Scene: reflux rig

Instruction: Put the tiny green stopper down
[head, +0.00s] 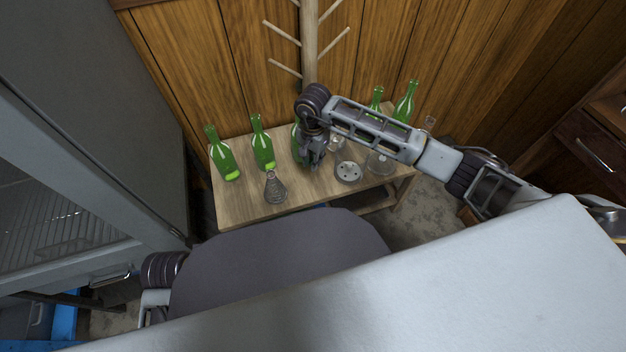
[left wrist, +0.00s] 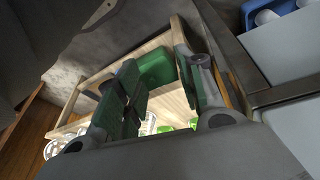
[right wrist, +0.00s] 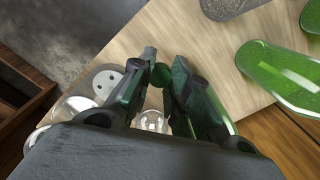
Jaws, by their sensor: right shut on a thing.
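The tiny green stopper (right wrist: 160,75) shows in the right wrist view as a small dark green ball between my fingertips. My right gripper (right wrist: 161,82) is shut on it, above the wooden table (right wrist: 200,45). In the head view my right gripper (head: 312,162) points down over the middle of the table (head: 238,205); the stopper is too small to make out there. My left gripper (left wrist: 160,88) shows in the left wrist view with its fingers wide apart and nothing between them. In the head view the left gripper is hidden.
Green bottles stand at the table's left (head: 222,155) and back right (head: 405,103); one is partly behind my right gripper. A conical flask (head: 274,190) stands near the front edge. A round holed piece (head: 348,172) sits right of my gripper. A wooden rack (head: 310,45) rises behind.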

